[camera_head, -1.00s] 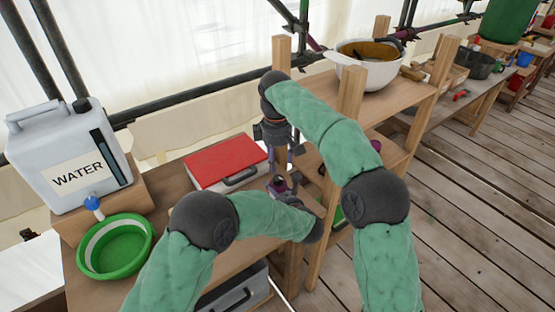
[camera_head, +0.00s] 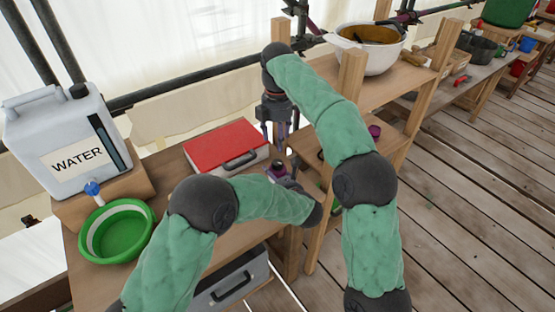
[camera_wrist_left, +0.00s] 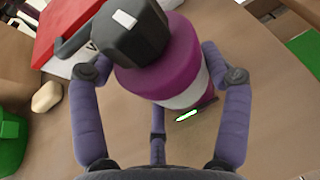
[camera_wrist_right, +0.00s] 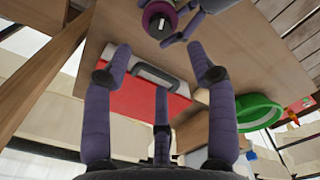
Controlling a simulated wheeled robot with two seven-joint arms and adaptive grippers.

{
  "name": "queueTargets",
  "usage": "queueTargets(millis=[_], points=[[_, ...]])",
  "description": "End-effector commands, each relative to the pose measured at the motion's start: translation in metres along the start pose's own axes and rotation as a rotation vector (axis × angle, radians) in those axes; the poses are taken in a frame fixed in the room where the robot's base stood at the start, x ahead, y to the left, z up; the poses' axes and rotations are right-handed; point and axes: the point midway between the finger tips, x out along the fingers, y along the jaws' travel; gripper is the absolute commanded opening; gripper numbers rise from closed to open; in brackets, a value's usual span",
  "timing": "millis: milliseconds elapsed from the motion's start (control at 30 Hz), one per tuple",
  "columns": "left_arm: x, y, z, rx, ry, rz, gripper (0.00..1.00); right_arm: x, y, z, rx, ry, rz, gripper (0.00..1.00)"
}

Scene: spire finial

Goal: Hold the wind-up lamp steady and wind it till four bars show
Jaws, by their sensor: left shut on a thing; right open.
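The wind-up lamp (camera_wrist_left: 180,65) has a purple body with a white band and a dark faceted cap. A lit green mark shows on a dark strip low on its side; I cannot count bars. My left gripper (camera_wrist_left: 160,80) is shut around the lamp above the bench; the lamp is small in the head view (camera_head: 279,171). My right gripper (camera_wrist_right: 163,65) is open and empty. In the head view it points down (camera_head: 278,132), above and behind the lamp. In the right wrist view the lamp (camera_wrist_right: 158,18) lies beyond its fingertips, apart from them. I cannot make out a crank.
A red case (camera_head: 225,145) with a dark handle lies behind the lamp on the wooden bench (camera_head: 165,210). A water can (camera_head: 65,145) and a green basin (camera_head: 118,232) stand left. Wooden posts (camera_head: 345,110) and a shelf with a white bowl (camera_head: 365,50) rise close on the right.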

Motion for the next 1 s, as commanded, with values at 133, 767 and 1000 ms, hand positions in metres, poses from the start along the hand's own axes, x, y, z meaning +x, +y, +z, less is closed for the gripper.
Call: queueTargets(millis=[133,767,1000], points=[[0.0,0.0,0.0,0.0,0.0,0.0,0.39,0.025,-0.001,0.0,0.001,0.0,-0.002,0.57],[0.0,0.0,0.0,0.0,0.0,0.0,0.39,0.097,0.0,0.0,0.003,0.0,0.001,0.57],[0.0,0.0,0.0,0.0,0.0,0.0,0.39,0.098,0.0,0.0,0.003,0.0,0.001,0.57]])
